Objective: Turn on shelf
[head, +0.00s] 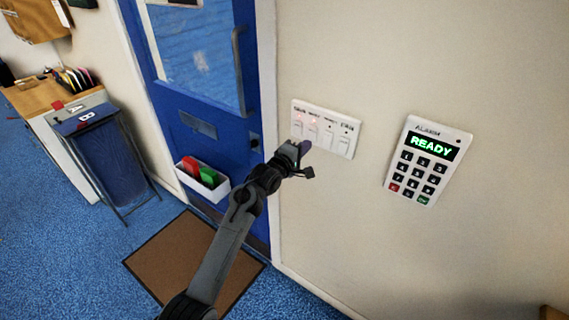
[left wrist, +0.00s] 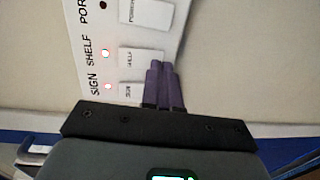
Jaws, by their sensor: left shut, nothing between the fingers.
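A white switch panel (head: 325,114) is on the wall right of the blue door. In the left wrist view, its rocker labelled SHELF (left wrist: 141,58) has a lit red lamp (left wrist: 106,53) beside it. The SIGN rocker (left wrist: 129,93) also has a lit lamp (left wrist: 108,86), while the lamp by the PORCH rocker (left wrist: 103,5) is dark. My left gripper (head: 304,149) is shut and empty at the panel's lower left. Its purple fingers (left wrist: 163,84) lie by the SHELF and SIGN rockers; whether they touch is unclear. My right gripper is out of view.
An alarm keypad (head: 427,160) reading READY hangs to the right of the panel. The blue door (head: 190,100) has a long handle and a white bin (head: 202,182) with red and green items. A brown mat (head: 165,258) lies before it. The wall between panel and keypad is bare.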

